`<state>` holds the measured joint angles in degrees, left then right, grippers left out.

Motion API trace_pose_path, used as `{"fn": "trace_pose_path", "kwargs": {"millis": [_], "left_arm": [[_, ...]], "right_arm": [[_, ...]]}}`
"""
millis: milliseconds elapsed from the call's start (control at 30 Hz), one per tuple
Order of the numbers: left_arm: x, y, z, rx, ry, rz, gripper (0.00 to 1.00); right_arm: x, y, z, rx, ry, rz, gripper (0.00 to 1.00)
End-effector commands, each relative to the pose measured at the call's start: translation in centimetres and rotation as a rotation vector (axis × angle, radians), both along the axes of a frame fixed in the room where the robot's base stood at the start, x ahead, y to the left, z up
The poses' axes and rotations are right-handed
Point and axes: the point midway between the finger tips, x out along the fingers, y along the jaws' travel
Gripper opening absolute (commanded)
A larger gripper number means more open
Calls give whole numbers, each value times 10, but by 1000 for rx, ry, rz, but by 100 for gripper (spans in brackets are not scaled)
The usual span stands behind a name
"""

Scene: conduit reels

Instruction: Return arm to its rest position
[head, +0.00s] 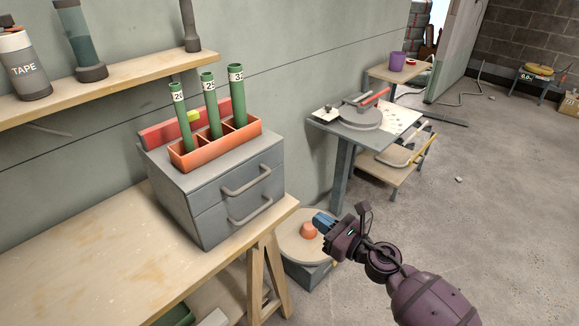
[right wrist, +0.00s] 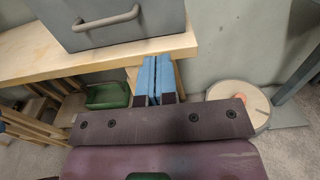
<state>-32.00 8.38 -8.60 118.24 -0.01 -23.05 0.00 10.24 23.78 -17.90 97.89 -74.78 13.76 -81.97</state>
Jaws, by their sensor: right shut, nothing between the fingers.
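My right gripper (head: 322,221) reaches in from the lower right in the head view, its blue fingertips in front of the round wooden reel (head: 298,240). Its fingers are shut with nothing between them. In the right wrist view the two blue fingers (right wrist: 155,80) lie side by side, over the front edge of the workbench (right wrist: 110,58). The reel also shows at the right of that view (right wrist: 240,92), apart from the fingers. My left gripper is in neither view.
A grey drawer box (head: 232,185) on the workbench carries an orange tray (head: 183,162) with green tubes marked 20, 25 and 32. A stand with a grey disc (head: 360,117) is farther back. The floor at right (head: 480,220) is mostly clear.

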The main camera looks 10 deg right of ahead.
Motion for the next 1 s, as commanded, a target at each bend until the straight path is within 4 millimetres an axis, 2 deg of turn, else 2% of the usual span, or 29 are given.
{"fn": "trace_pose_path", "kwargs": {"millis": [167, 267, 367, 500, 600, 767, 867, 1000], "left_arm": [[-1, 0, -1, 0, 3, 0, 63], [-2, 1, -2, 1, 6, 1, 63], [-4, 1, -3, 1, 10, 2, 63], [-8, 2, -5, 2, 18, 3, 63], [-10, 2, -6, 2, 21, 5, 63], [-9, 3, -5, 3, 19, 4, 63], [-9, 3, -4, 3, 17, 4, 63], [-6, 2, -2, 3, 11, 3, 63]], "right_arm": [[0, 0, 0, 26, 19, -1, 0], [3, -3, 1, 115, 75, -24, 0], [7, -9, 8, 323, 179, -68, 0], [13, -20, 30, 746, 352, -132, 0], [9, -31, 35, 1087, 497, -180, 0], [-17, -52, 17, 1655, 745, -282, 0], [-45, -64, -6, 2000, 886, -368, 0], [-97, -78, -44, 2447, 1032, -517, 0]]}}
